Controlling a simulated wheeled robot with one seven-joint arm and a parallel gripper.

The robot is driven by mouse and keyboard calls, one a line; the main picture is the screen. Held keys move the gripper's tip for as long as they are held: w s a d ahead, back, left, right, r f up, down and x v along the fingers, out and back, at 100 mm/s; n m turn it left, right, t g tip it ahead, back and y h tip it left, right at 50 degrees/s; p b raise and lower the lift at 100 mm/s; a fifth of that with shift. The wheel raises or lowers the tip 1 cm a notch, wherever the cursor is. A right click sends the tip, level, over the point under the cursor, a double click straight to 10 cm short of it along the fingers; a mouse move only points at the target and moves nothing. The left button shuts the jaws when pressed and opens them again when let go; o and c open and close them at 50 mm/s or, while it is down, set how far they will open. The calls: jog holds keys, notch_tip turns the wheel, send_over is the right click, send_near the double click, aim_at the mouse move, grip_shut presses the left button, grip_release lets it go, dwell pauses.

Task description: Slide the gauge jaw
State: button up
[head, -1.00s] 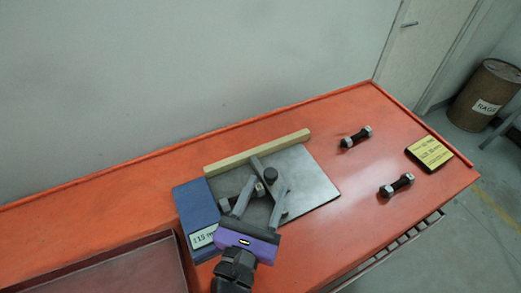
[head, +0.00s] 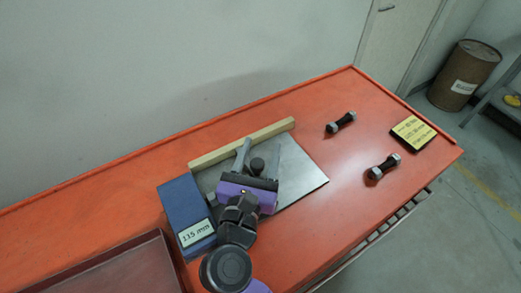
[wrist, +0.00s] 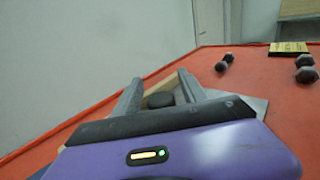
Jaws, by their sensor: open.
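The gauge is a grey metal plate (head: 305,180) with a pale wooden strip (head: 240,143) along its far edge. A round dark knob (head: 257,165), apparently on the sliding jaw, stands over the plate. My gripper (head: 257,149) is open above the plate, its fingers pointing toward the strip. In the wrist view the knob (wrist: 160,99) shows between the two spread fingers (wrist: 160,80); I cannot tell whether either touches it. My gripper's purple body hides most of the jaw. A blue block (head: 183,205) labelled 115 mm lies at the plate's left.
Two dark studs with grey nuts, the farther one (head: 341,123) and the nearer one (head: 383,168), lie right of the plate. A yellow-and-black sign (head: 413,131) is beyond them. A dark red tray (head: 120,272) is front left. The orange bench (head: 330,92) is clear at back.

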jog(key=shift+c, duration=0.4)
grip_shut()
dwell(0.9)
jog(key=shift+d, duration=0.1)
